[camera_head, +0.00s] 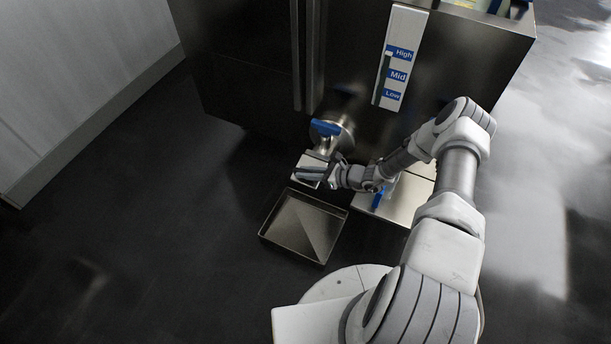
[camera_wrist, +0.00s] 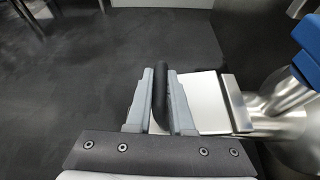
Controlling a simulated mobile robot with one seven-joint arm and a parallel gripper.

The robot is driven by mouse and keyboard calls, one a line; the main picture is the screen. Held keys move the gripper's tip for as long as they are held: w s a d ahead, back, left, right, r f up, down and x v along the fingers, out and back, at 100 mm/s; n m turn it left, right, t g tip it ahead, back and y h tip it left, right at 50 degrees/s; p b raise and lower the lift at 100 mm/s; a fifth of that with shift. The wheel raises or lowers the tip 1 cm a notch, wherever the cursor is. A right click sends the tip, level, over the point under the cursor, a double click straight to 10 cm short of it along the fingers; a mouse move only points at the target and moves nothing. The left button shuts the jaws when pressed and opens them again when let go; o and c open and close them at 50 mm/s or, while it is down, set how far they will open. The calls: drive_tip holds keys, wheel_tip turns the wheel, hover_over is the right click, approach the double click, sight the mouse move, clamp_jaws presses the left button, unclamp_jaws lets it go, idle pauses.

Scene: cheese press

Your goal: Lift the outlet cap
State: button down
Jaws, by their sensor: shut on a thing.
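The outlet cap (camera_head: 306,163) is a pale metal plate at the end of the machine's outlet pipe, under a blue valve handle (camera_head: 325,127). In the wrist view the cap (camera_wrist: 205,103) is a bright flat plate meeting the metal outlet (camera_wrist: 238,104) on its right. The cap's black bar handle (camera_wrist: 160,92) stands between my two grey fingers. My gripper (camera_wrist: 162,105) is shut on this handle. In the head view my gripper (camera_head: 322,175) is at the cap from the right and hides part of it. Whether the cap is raised I cannot tell.
A shallow metal tray (camera_head: 263,226) lies on the dark floor in front of the outlet. The machine (camera_head: 250,75) stands behind, with a High, Mid, Low level strip (camera_head: 399,60). A second blue handle (camera_head: 378,198) is close to my forearm. The floor at left is clear.

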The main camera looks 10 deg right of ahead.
drive_tip(key=shift+w+d+r, duration=0.2)
drive_tip(key=shift+w+r, duration=0.05)
drive_tip(key=shift+r, duration=0.25)
drive_tip(key=shift+w+d+r, duration=0.2)
drive_tip(key=shift+w+r, duration=0.05)
drive_tip(key=shift+r, duration=0.2)
drive_tip(key=shift+w+d, duration=0.1)
drive_tip(key=c, duration=0.8)
unclamp_jaws()
drive_tip(key=shift+s+p, duration=0.2)
drive_tip(key=shift+p, duration=0.15)
drive_tip(key=p+v, duration=0.3)
drive_tip(key=v, duration=1.4)
drive_tip(key=shift+r+p, duration=0.15)
drive_tip(key=shift+p, duration=0.25)
drive_tip(key=shift+r, duration=0.1)
